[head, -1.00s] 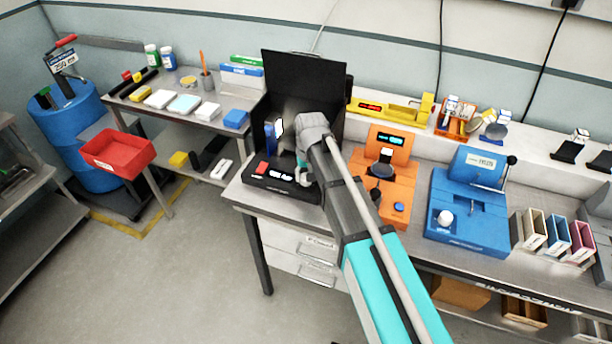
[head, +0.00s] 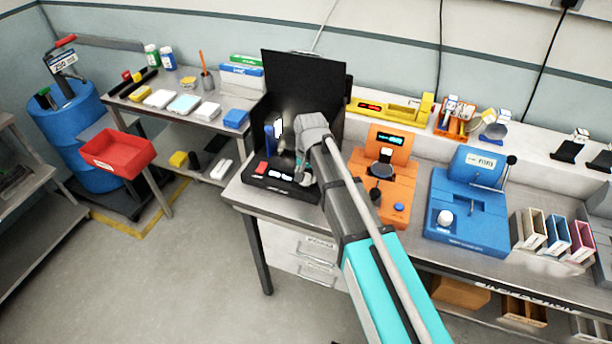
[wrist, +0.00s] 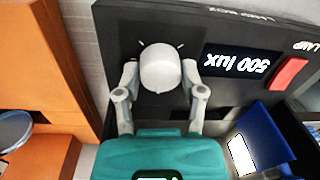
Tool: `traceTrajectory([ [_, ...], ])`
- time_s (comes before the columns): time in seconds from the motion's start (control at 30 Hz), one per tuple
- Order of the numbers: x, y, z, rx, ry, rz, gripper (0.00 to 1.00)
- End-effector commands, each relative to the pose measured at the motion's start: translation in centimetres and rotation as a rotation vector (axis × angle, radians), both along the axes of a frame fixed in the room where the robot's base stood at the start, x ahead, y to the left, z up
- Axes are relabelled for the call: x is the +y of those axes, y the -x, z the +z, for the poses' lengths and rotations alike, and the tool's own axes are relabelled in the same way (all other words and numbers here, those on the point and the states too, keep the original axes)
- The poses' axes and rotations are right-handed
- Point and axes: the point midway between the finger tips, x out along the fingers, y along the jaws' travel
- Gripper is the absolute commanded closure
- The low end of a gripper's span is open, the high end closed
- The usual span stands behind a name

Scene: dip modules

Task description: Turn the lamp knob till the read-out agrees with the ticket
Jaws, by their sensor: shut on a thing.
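The black lamp box (head: 262,186) stands at the left end of the bench. Its white round lamp knob (wrist: 160,68) is in the wrist view, with short tick marks around it. My gripper (wrist: 160,80) is shut on the knob, one finger on each side; it also shows at the lamp box in the head view (head: 303,172). The read-out (wrist: 237,66) shows 500 lux, upside down in the wrist view. A blue stand (wrist: 262,140) beside the box bears a white card (wrist: 241,157), perhaps the ticket; its writing cannot be read.
A red button (wrist: 289,73) is beside the read-out. A tall black screen (head: 320,85) rises behind the box. An orange device (head: 388,150) stands close on the right, with a blue device (head: 468,215) beyond it. A red tray (head: 118,152) is at the left.

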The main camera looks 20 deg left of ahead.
Motion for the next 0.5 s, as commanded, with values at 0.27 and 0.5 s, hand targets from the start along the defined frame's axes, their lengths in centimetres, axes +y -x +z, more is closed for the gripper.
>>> traceTrajectory([
  [0.27,-0.04,0.02,-0.02,0.001,0.001,0.001,0.13],
  [0.5,-0.02,0.02,-0.01,0.0,0.0,0.001,0.13],
])
